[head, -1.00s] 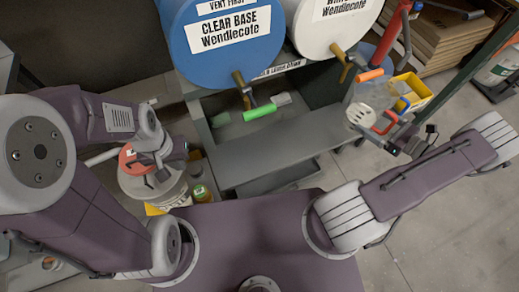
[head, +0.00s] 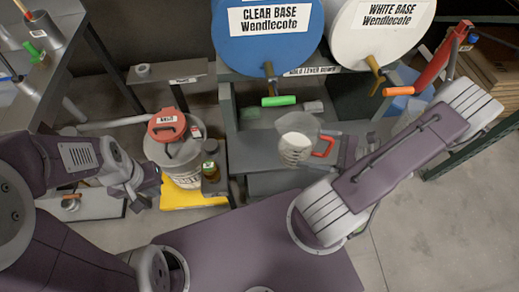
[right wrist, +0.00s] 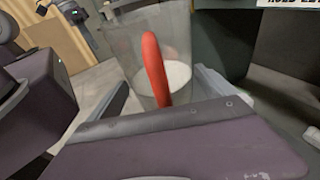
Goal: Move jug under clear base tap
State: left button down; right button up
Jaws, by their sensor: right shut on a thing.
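The clear jug (head: 294,150) has a red handle (head: 325,146) and holds something white. It is upright in the head view, lower than the clear base tap (head: 269,72) and slightly to its right. That tap has a green lever (head: 279,101) and comes from the blue CLEAR BASE drum (head: 262,45). My right gripper (head: 338,149), partly hidden by its arm, is shut on the jug's handle. The right wrist view shows the red handle (right wrist: 154,65) between my fingers. My left gripper (head: 147,187) is away at the left; its jaws are too unclear to judge.
The white WHITE BASE drum (head: 365,40) with its orange-levered tap (head: 398,93) is on the right. A grey bucket (head: 181,153) with a red piece on top and a bottle (head: 210,165) stand left of the rack. A grey shelf (head: 285,183) lies below the taps.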

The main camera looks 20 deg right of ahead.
aim_at(285, 136)
jog(key=shift+a, duration=0.1)
jog(key=shift+w+f, duration=0.2)
jog(key=shift+w, duration=0.1)
jog(key=w+a+f+b, duration=0.1)
jog(key=w+f, duration=0.1)
jog(key=w, duration=0.1)
jog(key=w+a+f+b, duration=0.1)
jog(key=w+f, duration=0.1)
jog(key=w, duration=0.1)
jog(key=w+a+f+b, duration=0.1)
jog(key=w+f, duration=0.1)
jog(key=w, duration=0.2)
jog(key=shift+f+b, duration=0.2)
jog(key=shift+b, duration=0.15)
jog(key=shift+w+a+f+b, duration=0.15)
jog(key=shift+f+b, duration=0.25)
jog(key=shift+f, duration=0.65)
jog(key=shift+w+d+f+b, duration=0.15)
jog(key=shift+f+b, duration=0.25)
jog(key=shift+f, duration=0.6)
jog(key=shift+a, duration=0.1)
